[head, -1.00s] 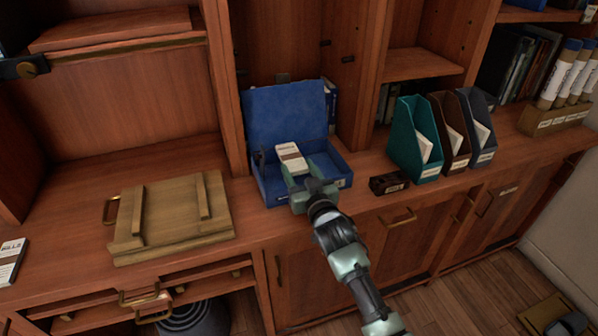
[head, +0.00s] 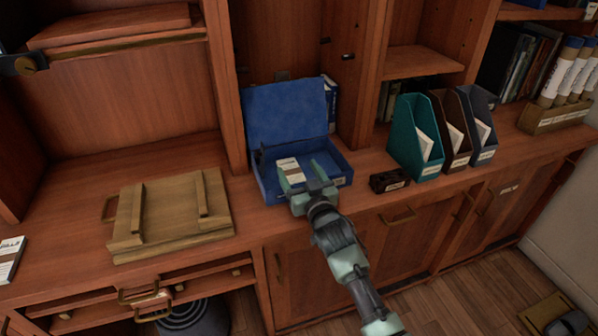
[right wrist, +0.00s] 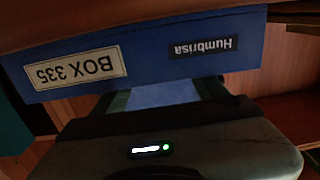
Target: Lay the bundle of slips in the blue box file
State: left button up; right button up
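The blue box file (head: 335,161) stands open on the counter with its lid (head: 286,112) raised at the back. The bundle of slips (head: 289,169), white with a brown band, lies inside the box toward its left part. My right gripper (head: 306,176) is at the box's front edge, its fingers apart and empty, close to the bundle. In the right wrist view the box front (right wrist: 150,60) shows upside down with labels "BOX 335" and "Humbrisa"; the bundle is not visible there. My left gripper is not clearly in view.
A small black box (head: 389,181) and teal, brown and dark magazine files (head: 415,137) stand to the right. The cabinet upright (head: 225,90) rises beside the box's left side.

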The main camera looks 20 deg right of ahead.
jog(key=shift+r, duration=0.25)
jog(key=shift+r+p, duration=0.45)
jog(key=shift+r, duration=0.05)
jog(key=s, duration=1.2)
jog(key=shift+d+f, duration=0.15)
jog(key=shift+d, duration=0.1)
